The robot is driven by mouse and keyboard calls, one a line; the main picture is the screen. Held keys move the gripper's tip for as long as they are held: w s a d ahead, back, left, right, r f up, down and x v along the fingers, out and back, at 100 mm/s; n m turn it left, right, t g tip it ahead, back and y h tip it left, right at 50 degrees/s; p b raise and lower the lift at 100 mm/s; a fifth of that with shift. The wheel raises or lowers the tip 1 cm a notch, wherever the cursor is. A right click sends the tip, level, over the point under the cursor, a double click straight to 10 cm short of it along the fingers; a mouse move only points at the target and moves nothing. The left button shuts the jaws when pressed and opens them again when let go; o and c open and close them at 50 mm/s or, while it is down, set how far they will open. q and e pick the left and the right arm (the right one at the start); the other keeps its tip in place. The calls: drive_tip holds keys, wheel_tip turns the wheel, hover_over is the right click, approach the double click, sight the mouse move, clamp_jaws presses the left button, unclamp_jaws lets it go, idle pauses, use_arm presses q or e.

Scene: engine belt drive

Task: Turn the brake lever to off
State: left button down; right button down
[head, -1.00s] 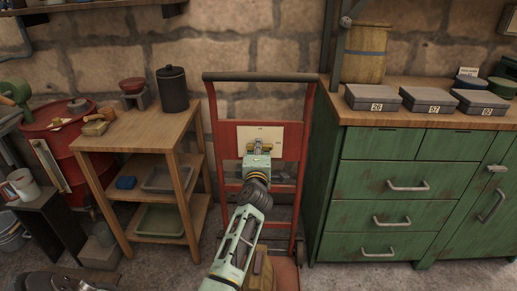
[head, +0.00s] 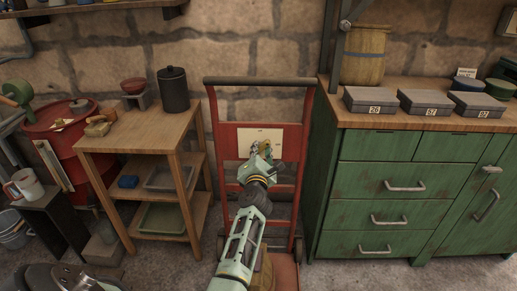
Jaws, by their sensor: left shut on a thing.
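The red hand truck (head: 228,140) stands upright against the stone wall, with a pale plate (head: 246,136) on its red cross panel. My left gripper (head: 262,153) is at the plate and is shut on a small brass-coloured piece there, which I take to be the brake lever (head: 263,146). The gripper is tilted, and its head and fingers hide most of the lever and the lower part of the plate. I cannot read any off marking.
A wooden shelf table (head: 150,128) with a black canister (head: 173,90) stands left of the hand truck. A green cabinet (head: 400,190) bearing grey boxes (head: 369,100) stands close on the right. A red drum (head: 60,120) is at far left.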

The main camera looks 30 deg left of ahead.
use_arm(q)
drive_tip(key=n, duration=0.4)
drive_tip(key=shift+d+f+n, duration=0.15)
drive_tip(key=shift+f+n, duration=0.05)
drive_tip(key=shift+n, duration=0.1)
drive_tip(key=n, duration=0.3)
drive_tip(key=shift+w+n+p, duration=0.1)
drive_tip(key=shift+n+p, duration=0.2)
drive_tip(key=shift+n, duration=0.5)
use_arm(e)
drive_tip(key=shift+s+d+f, duration=0.15)
drive_tip(key=shift+s+f, duration=0.7)
drive_tip(key=shift+s, duration=0.2)
drive_tip(key=shift+w, duration=0.2)
use_arm(q)
drive_tip(key=c, duration=1.7)
unclamp_jaws()
use_arm(e)
drive_tip(key=shift+r, duration=0.1)
